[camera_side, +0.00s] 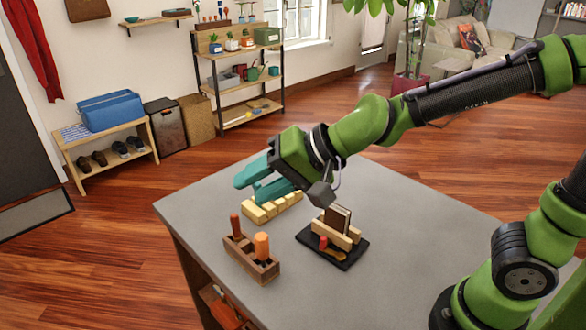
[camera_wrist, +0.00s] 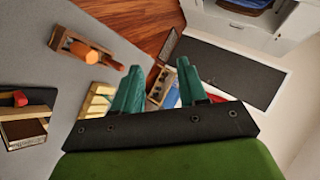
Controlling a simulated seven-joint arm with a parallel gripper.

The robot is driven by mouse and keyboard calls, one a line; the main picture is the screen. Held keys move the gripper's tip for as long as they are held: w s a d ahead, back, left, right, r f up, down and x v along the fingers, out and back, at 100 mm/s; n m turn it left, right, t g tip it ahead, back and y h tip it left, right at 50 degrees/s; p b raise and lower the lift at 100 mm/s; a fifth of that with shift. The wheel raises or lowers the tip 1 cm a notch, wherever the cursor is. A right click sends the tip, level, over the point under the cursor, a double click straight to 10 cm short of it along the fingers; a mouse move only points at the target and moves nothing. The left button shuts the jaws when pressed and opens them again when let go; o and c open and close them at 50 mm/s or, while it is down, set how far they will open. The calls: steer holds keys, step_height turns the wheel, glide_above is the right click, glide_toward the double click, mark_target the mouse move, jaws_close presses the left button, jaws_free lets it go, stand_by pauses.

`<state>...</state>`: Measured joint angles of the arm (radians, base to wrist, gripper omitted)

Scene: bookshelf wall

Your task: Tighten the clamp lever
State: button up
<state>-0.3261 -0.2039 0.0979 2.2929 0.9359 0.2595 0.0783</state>
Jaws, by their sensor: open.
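The clamp has a black base (camera_side: 312,240) with pale wooden jaws (camera_side: 330,234) and stands on the grey table (camera_side: 400,190). A dark brown block (camera_side: 338,217) sits upright between the jaws. The clamp lever (camera_side: 323,242) shows a red knob at the front of the clamp. The red knob also shows at the left edge of the wrist view (camera_wrist: 20,98). My gripper (camera_side: 250,187) has teal fingers, open and empty, above the table's far left part, away from the clamp. The fingers also show apart in the wrist view (camera_wrist: 159,68).
A pale slotted wooden block (camera_side: 268,209) lies just below my fingers. A brown wooden holder (camera_side: 262,275) with orange and red handles stands near the front left table edge. The table's right side is clear. A bench and shelves stand beyond.

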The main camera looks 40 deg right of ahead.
steer(key=shift+w+a+f+m+t+h, duration=0.25)
steer(key=shift+w+a+m, duration=0.2)
steer(key=shift+w+m, duration=0.25)
steer(key=shift+w+a+m+t+h, duration=0.15)
steer(key=shift+w+a+m+t, duration=0.3)
steer(key=shift+w, duration=0.3)
steer(key=s+d+n+g+h, duration=0.2)
steer(key=s+d+n, duration=0.3)
steer(key=s+d, duration=0.9)
steer(key=d+h, duration=0.1)
steer(key=d, duration=0.3)
steer(key=shift+s+d+r+g+h, duration=0.15)
steer(key=shift+s+d+g+h, duration=0.15)
steer(key=shift+s+d+g, duration=0.1)
